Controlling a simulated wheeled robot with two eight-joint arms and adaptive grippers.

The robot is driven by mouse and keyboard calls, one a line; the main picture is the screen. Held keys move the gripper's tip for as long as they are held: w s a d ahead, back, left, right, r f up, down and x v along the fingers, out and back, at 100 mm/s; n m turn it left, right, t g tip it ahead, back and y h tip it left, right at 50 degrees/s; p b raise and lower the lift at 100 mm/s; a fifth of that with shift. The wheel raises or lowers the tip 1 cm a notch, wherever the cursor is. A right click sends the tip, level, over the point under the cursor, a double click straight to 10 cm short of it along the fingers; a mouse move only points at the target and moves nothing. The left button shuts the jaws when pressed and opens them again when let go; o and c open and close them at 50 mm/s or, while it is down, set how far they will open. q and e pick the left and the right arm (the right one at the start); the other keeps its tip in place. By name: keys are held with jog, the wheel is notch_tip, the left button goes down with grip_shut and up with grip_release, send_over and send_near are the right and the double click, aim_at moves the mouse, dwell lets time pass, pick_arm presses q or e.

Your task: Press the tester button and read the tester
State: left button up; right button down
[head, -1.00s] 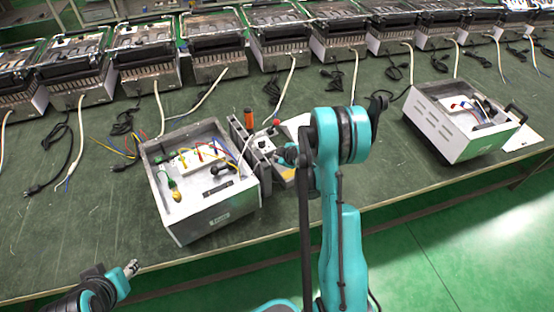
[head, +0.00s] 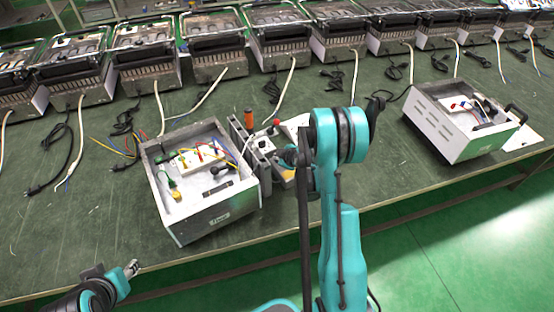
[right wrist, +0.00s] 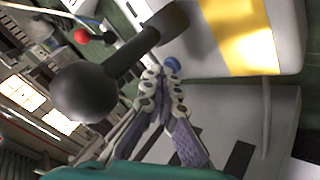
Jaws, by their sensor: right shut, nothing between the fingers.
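My right gripper shows in the head view (head: 288,158) beside a small grey device with a yellow patch (head: 289,174), partly hidden by my arm. In the right wrist view the right gripper (right wrist: 163,82) is shut and empty. Its fingertips are at or very near a small blue button (right wrist: 171,65) next to a yellow panel (right wrist: 245,38); I cannot tell if they touch or press it. No reading is legible. My left gripper (head: 131,268) is at the lower left, off the table's front edge, and too small to judge.
An open white box (head: 205,210) with coloured wires stands left of the device. A red-ball lever (head: 276,122) and an orange-handled tool (head: 248,118) are close by. A black ball-ended lever (right wrist: 85,92) is beside the fingers. Another white box (head: 455,130) stands right.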

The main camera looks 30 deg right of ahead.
jog(key=shift+r+p, duration=0.45)
jog(key=shift+r, duration=0.4)
jog(key=shift+r+p, duration=1.55)
jog(key=shift+r, duration=1.05)
jog(key=shift+f, duration=0.1)
